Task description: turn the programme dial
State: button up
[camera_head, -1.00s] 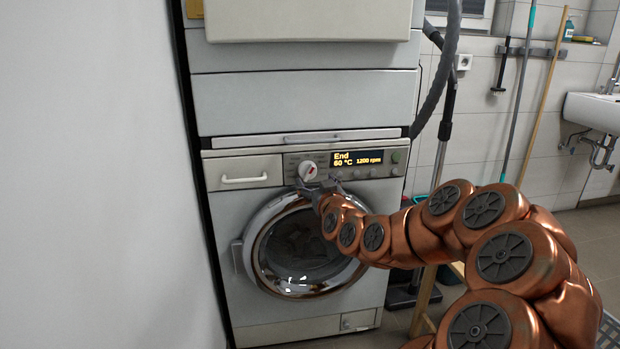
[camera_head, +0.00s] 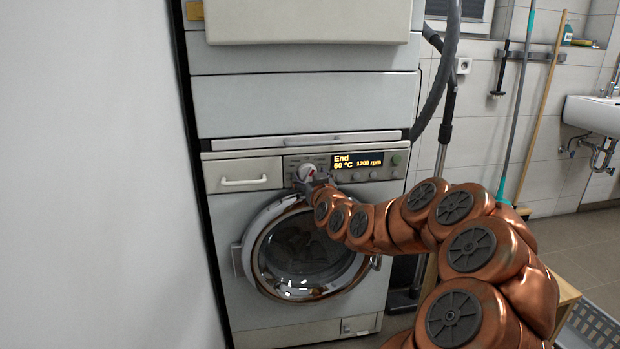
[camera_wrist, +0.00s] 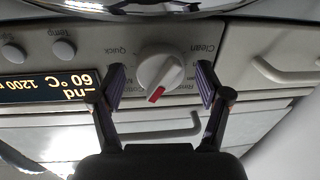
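The programme dial (camera_head: 307,171) is a round white knob with a red mark on the washer's control panel. In the wrist view the dial (camera_wrist: 160,72) sits between the two fingers of my gripper (camera_wrist: 160,86). The fingers are spread with a gap on each side of the dial, and they do not appear to touch it. In the head view my gripper (camera_head: 311,183) is at the dial and covers its lower part. The red mark points to the lower left in the wrist view, which sees the panel upside down. The display (camera_head: 357,161) reads "End", 60 °C, 1200 rpm.
The round door (camera_head: 300,255) is below the panel, and its chrome rim lies close under my gripper. The detergent drawer (camera_head: 243,174) is left of the dial. Small buttons (camera_head: 358,177) sit below the display. A second appliance (camera_head: 300,100) is stacked above.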

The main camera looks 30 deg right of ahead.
jog(key=c, duration=1)
jog(key=shift+n, duration=0.4)
jog(key=shift+d+r+n, duration=0.1)
jog(key=shift+r+n, duration=0.05)
jog(key=shift+n, duration=2.05)
jog(key=shift+n+g, duration=0.3)
jog(key=o, duration=1.2)
jog(key=shift+c, duration=0.2)
jog(key=shift+s, duration=0.15)
